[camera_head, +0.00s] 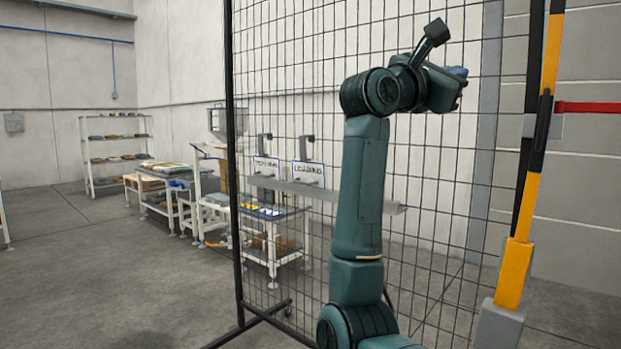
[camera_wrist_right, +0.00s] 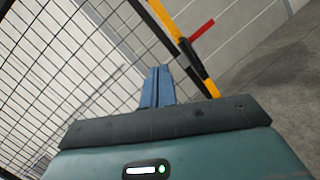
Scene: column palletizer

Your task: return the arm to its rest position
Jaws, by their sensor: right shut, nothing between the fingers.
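My right arm (camera_head: 362,190) rises in the middle right of the head view, its forearm bent over to the right at the top. My right gripper (camera_head: 456,71) is at the end of it, seen from the side, with a small bit of blue finger showing. In the right wrist view the two blue fingers (camera_wrist_right: 158,87) lie side by side, shut, with nothing between them. The gripper is up in the air and I see no object touching it. My left gripper is not in view.
A black wire mesh fence (camera_head: 300,95) stands close by my right arm. A yellow and black post (camera_head: 527,190) with a red bar (camera_head: 588,107) is at the right. The floor at left (camera_head: 90,270) is clear.

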